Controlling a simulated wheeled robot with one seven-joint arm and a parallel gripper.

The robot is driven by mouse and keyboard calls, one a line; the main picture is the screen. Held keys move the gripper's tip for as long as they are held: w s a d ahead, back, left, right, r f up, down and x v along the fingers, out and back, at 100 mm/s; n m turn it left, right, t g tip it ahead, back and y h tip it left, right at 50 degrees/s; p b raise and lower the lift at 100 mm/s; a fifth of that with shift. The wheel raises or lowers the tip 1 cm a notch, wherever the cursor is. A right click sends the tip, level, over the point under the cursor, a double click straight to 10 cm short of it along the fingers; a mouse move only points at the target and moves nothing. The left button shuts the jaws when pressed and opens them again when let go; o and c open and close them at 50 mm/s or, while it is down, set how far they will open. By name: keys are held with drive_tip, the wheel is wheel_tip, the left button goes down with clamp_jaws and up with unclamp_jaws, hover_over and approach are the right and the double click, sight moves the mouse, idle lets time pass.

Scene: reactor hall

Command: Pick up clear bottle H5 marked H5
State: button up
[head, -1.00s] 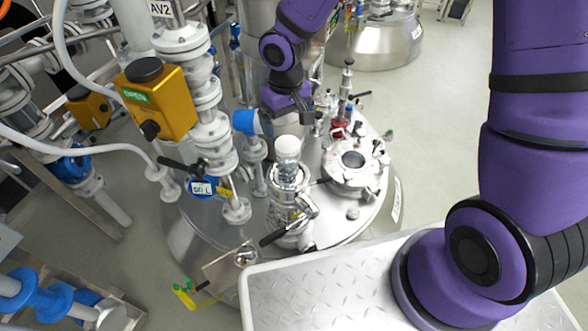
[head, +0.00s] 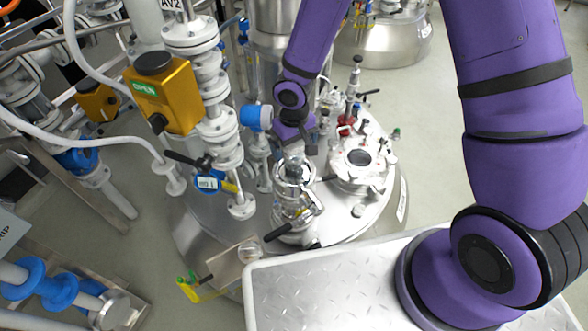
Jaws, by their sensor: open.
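My gripper (head: 296,144) is at the end of the purple arm, low over the steel vessel lid (head: 335,218). It is open and sits over the top of a clear glass and steel fitting (head: 294,172), hiding its white top. I cannot read an H5 mark on anything, so I cannot tell which clear thing is bottle H5.
A yellow valve box marked OPEN (head: 161,92) and a column of white flanged pipes (head: 211,95) stand left of my gripper. A round port (head: 357,160) with clamps is to the right. A silver treadplate deck (head: 330,285) lies in front. Grey floor is open at right.

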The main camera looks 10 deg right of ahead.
drive_tip(key=c, duration=1.4)
